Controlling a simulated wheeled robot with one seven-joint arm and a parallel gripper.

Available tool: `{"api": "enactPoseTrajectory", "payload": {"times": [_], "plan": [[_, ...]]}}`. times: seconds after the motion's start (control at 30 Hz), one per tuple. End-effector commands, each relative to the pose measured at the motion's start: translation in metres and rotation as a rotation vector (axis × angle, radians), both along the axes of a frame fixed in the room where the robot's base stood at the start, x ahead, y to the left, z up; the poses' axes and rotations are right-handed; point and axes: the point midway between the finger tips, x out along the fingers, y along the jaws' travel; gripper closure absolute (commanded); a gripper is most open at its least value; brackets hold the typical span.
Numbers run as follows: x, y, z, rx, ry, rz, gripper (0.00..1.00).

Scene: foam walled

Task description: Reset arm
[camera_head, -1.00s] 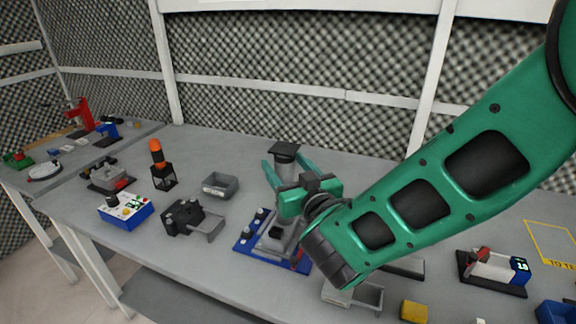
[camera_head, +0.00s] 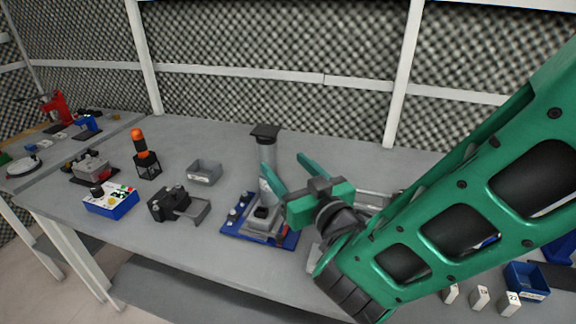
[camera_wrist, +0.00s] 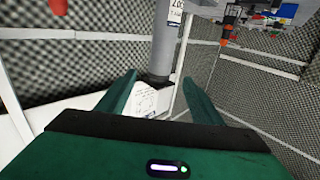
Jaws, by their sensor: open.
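My gripper (camera_head: 289,174) is open, with its two green fingers spread apart and nothing between them in the head view. It is above the bench, just right of the grey column (camera_head: 267,155) of a device on a blue base (camera_head: 236,231). In the wrist view, my gripper (camera_wrist: 160,95) also shows both fingers apart. There a grey cylinder (camera_wrist: 163,45) appears beyond the fingers; I cannot tell whether it touches either finger.
The grey bench (camera_head: 190,255) carries a grey bin (camera_head: 204,172), a black fixture (camera_head: 170,203), a blue control box (camera_head: 111,201) and an orange-topped lamp (camera_head: 139,142). A blue bin (camera_head: 527,281) and white numbered blocks (camera_head: 480,297) stand right. Foam walls close the back.

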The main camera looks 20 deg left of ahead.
Motion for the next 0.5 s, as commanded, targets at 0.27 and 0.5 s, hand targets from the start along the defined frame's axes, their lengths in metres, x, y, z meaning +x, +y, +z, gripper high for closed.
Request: {"api": "enactPoseTrajectory", "payload": {"times": [0.27, 0.5], "plan": [[0.005, -0.005, 0.0, -0.002, 0.002, -0.015, 0.4], [0.067, -0.085, -0.001, -0.055, 0.058, -0.25, 0.4]]}}
